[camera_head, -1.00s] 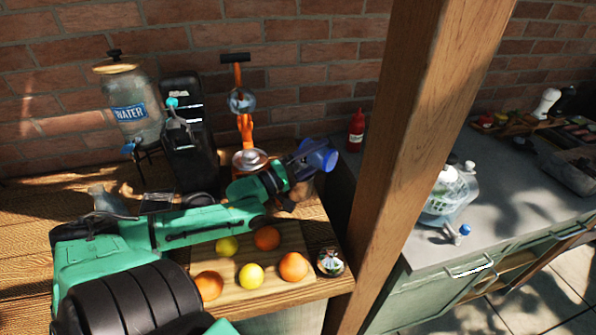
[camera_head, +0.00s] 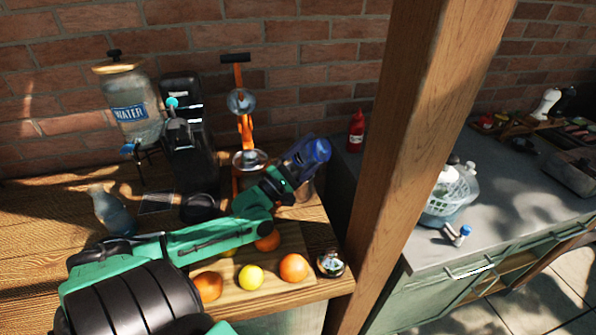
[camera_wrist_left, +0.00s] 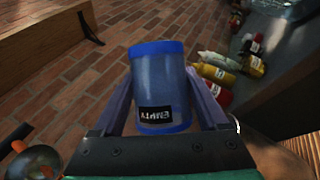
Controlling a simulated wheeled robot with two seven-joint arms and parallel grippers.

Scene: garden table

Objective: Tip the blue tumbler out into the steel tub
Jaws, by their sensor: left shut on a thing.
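My left gripper (camera_head: 296,178) is shut on the blue tumbler (camera_head: 314,151), which it holds up above the table's back right corner, in front of the wall. The tumbler leans up and to the right in the head view. In the left wrist view the tumbler (camera_wrist_left: 160,80) sits between the two fingers (camera_wrist_left: 160,105), with a black label near its lower end. Its contents do not show. I cannot pick out the steel tub for certain in either view. My right gripper is not in view.
A wooden post (camera_head: 405,150) stands right of the gripper. An orange juicer (camera_head: 246,135) and a water dispenser (camera_head: 128,105) stand behind my arm. Oranges (camera_head: 293,268) and a lemon (camera_head: 251,277) lie on a board in front. A red bottle (camera_head: 356,130) stands on the grey counter.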

